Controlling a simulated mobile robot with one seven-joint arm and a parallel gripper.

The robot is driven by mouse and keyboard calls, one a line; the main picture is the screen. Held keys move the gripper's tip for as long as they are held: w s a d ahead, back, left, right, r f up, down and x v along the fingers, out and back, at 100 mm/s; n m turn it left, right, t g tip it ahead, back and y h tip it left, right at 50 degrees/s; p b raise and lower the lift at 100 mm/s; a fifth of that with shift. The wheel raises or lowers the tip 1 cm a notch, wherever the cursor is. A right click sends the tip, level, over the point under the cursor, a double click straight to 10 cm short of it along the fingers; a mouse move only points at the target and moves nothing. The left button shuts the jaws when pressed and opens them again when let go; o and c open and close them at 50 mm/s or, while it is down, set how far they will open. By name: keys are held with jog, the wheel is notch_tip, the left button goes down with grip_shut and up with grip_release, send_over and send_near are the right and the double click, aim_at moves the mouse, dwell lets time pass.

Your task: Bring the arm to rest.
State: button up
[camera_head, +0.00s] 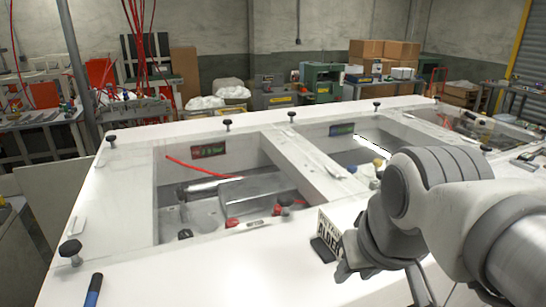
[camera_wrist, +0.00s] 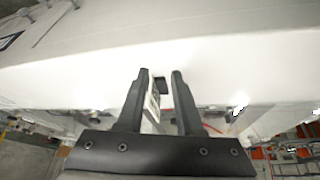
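My arm (camera_head: 440,205) reaches in from the right edge of the head view, bent low over the white machine top (camera_head: 260,272). Its wrist end is close above the surface, and the fingers are not clear there. In the wrist view, my gripper (camera_wrist: 160,73) shows two dark fingers standing apart with a gap between them. A small pale lettered item (camera_wrist: 152,104) and a dark block (camera_wrist: 161,85) show in that gap; I see no finger closed on them. A pale lettered item (camera_head: 328,232) also shows beside the wrist in the head view.
A blue-and-black pen-like tool (camera_head: 94,290) lies at the front left. Cardboard boxes (camera_head: 385,50) and benches stand far behind. The front left surface is mostly clear.

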jog(key=shift+s+f+t, duration=0.15)
jog(key=shift+s+f, duration=0.15)
jog(key=shift+f, duration=0.2)
jog(key=shift+s+f+t, duration=0.15)
jog(key=shift+s+f, duration=0.15)
jog(key=shift+f, duration=0.2)
jog(key=shift+d+m, duration=0.1)
jog(key=shift+m, duration=0.2)
